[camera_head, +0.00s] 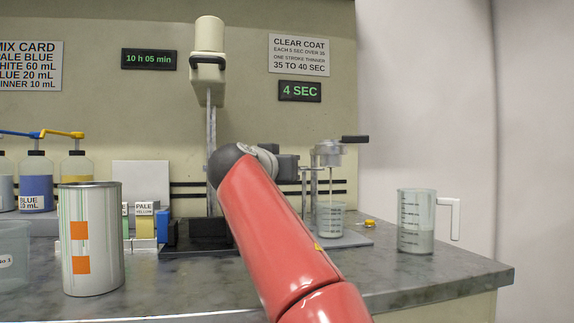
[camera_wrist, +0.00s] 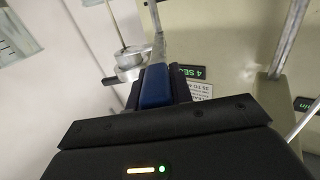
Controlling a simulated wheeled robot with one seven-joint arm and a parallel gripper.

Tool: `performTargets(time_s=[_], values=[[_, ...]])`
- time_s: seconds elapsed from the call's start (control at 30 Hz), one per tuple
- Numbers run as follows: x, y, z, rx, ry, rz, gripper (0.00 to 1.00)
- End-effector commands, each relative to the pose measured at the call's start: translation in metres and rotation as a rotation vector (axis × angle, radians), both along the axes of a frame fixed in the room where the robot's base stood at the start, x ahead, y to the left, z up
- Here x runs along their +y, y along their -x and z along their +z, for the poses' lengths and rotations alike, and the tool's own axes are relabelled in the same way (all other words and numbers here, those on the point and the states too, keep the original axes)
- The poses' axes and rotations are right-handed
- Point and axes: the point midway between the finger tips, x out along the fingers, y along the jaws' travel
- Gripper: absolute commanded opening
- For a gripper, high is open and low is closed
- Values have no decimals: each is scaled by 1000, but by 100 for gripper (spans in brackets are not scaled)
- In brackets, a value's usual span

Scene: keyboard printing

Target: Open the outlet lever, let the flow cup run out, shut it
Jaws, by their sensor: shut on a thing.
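The metal flow cup (camera_head: 328,158) sits on its stand, with a black handle (camera_head: 355,139) sticking out to the right at its top. A thin stream runs from its underside into a clear graduated beaker (camera_head: 331,217), which holds some pale liquid. My gripper (camera_head: 296,166) is just left of the cup, shut at outlet height. The cup also shows, upside down, in the wrist view (camera_wrist: 130,58), close to my blue-padded fingers (camera_wrist: 156,86).
A small display (camera_head: 300,91) reads 4 SEC. A larger measuring jug (camera_head: 416,222) with pale liquid stands to the right. A paint can (camera_head: 92,240) and pump bottles (camera_head: 36,183) stand to the left. The right front of the bench (camera_head: 440,272) is clear.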

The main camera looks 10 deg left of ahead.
Motion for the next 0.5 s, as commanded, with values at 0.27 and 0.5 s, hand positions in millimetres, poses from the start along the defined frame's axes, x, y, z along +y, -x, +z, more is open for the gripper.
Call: performTargets(time_s=[0.27, 0.5], values=[[1, 0, 0, -1, 2, 1, 0], [1, 0, 0, -1, 2, 1, 44]])
